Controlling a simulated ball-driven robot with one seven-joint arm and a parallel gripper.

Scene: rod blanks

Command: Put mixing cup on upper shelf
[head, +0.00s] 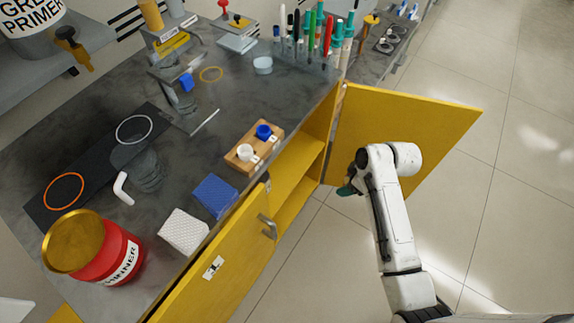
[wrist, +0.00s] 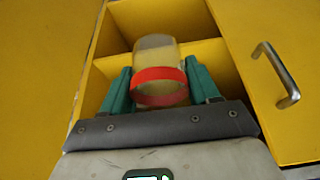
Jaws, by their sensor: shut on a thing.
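The mixing cup (wrist: 158,60) is translucent with a red band, seen in the wrist view between the teal fingers of my gripper (wrist: 160,90). My gripper is shut on it. The cup stands in front of the open yellow cabinet, overlapping the edge of the shelf board (wrist: 205,50); how deep it is cannot be told. In the head view, my gripper (head: 346,190) is at the cabinet opening, mostly hidden by my arm, and the cup is hidden. A yellow shelf (head: 297,172) shows inside the cabinet under the bench.
The right cabinet door (head: 410,125) stands open behind my arm. The other door (head: 225,265), with a metal handle (head: 267,226), is at the left; its handle also shows in the wrist view (wrist: 276,75). The bench top (head: 205,140) holds a red thinner can (head: 118,258) and a wooden block (head: 255,147).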

